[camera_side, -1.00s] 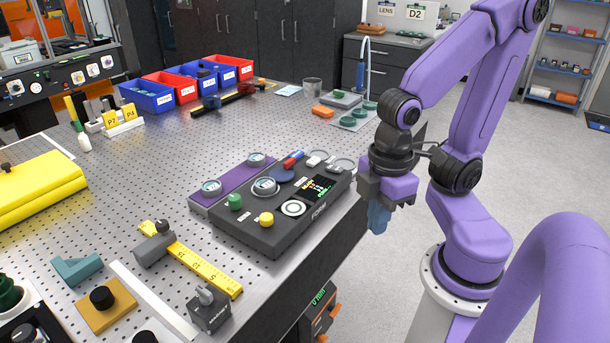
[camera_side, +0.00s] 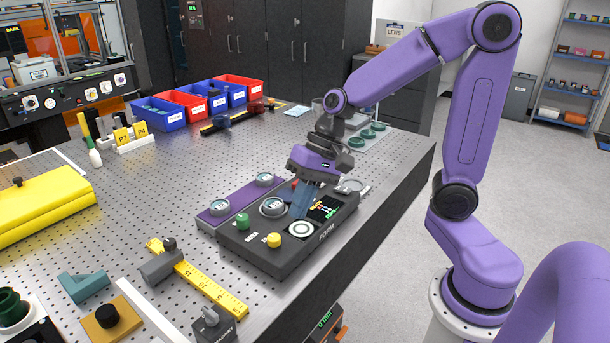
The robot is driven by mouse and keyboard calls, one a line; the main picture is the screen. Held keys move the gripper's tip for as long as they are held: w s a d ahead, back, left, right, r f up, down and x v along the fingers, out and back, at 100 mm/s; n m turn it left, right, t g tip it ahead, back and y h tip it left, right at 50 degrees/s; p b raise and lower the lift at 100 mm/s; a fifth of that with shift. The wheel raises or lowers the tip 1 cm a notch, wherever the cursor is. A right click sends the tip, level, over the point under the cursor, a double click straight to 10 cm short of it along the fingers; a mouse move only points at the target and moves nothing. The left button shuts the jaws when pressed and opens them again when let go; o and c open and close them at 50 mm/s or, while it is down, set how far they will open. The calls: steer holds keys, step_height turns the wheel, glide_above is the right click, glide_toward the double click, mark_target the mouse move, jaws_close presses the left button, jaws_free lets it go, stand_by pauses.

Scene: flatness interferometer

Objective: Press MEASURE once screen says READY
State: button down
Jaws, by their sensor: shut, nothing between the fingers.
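The dark instrument box (camera_side: 267,254) lies near the table's right edge. On its top are a green button (camera_side: 243,221), a yellow button (camera_side: 274,240), a round gauge (camera_side: 273,207) and a large white-ringed button (camera_side: 301,229). Its small screen (camera_side: 325,207) shows coloured marks, too small to read for READY. The button labels are also too small to read, so I cannot tell which is MEASURE. My gripper (camera_side: 298,212) is shut and empty, pointing down over the box, between the gauge and the screen, just behind the white-ringed button. I cannot tell whether its tips touch the box.
A purple plate (camera_side: 221,215) with round gauges adjoins the box. A yellow ruler (camera_side: 208,287) and a grey block (camera_side: 214,325) lie in front. Red and blue bins (camera_side: 158,113) stand at the back.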

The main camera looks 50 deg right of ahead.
steer(key=w+d+m+t+h, duration=0.1)
steer(key=w+d+m+t, duration=0.1)
steer(key=w+d+m, duration=0.3)
steer(key=w+d+r+m+t+h, duration=0.1)
steer(key=w+d+m+t, duration=0.2)
steer(key=w+d+m, duration=0.3)
steer(key=w+d+m+t+h, duration=0.1)
steer(key=w+d+m+t, duration=0.1)
steer(key=w+d+m, duration=0.3)
steer(key=d+m, duration=0.4)
steer(key=d, duration=0.5)
steer(key=shift+w+r+t, duration=0.25)
steer(key=shift+t, duration=0.05)
steer(key=shift+f, duration=4.4)
steer(key=shift+f, duration=0.1)
steer(key=shift+f, duration=0.35)
